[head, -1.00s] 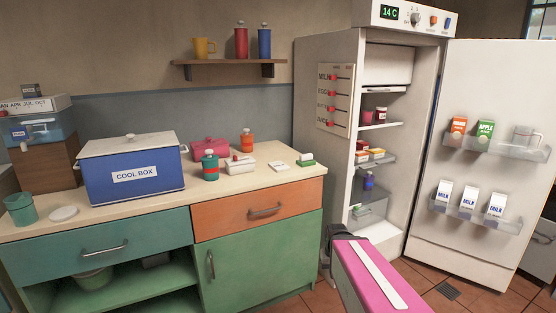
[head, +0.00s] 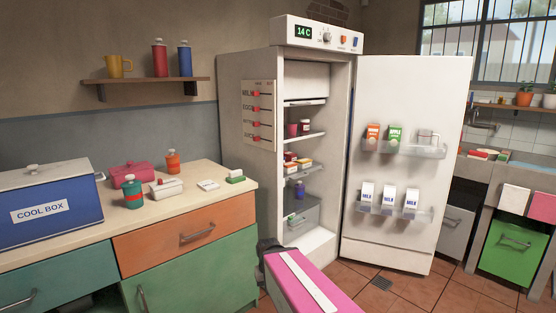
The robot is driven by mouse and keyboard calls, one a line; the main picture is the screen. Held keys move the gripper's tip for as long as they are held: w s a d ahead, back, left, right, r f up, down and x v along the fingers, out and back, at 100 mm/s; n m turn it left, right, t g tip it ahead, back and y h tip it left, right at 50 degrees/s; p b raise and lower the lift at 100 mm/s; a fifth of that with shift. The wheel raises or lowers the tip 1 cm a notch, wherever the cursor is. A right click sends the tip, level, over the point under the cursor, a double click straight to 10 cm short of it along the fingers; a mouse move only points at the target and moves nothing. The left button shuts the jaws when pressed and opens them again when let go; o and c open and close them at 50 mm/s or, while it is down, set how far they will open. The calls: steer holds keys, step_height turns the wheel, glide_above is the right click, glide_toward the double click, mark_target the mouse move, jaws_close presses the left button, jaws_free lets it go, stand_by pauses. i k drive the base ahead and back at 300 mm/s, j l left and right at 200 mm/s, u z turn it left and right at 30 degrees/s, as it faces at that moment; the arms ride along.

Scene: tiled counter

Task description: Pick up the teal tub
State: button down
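A small teal jar (head: 132,193) with a red-orange band stands on the counter, right of the blue cool box (head: 35,182) and in front of a pink container (head: 128,170). My pink arm link with a white stripe crosses the bottom middle, in front of the fridge. The fingers of my gripper are not visible.
An orange flask (head: 173,163), a white butter dish (head: 166,188) and small blocks stand on the cream counter (head: 180,210). The fridge (head: 248,180) is open, its door (head: 390,235) swung right. Tiled floor (head: 400,285) shows in front. A sink counter is at far right.

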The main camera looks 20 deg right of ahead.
mark_target(133, 197)
steer(key=i+j, duration=0.1)
steer(key=j, duration=0.25)
steer(key=j+z, duration=0.1)
steer(key=j, duration=0.8)
steer(key=k+j+z, duration=0.1)
steer(key=j, duration=0.75)
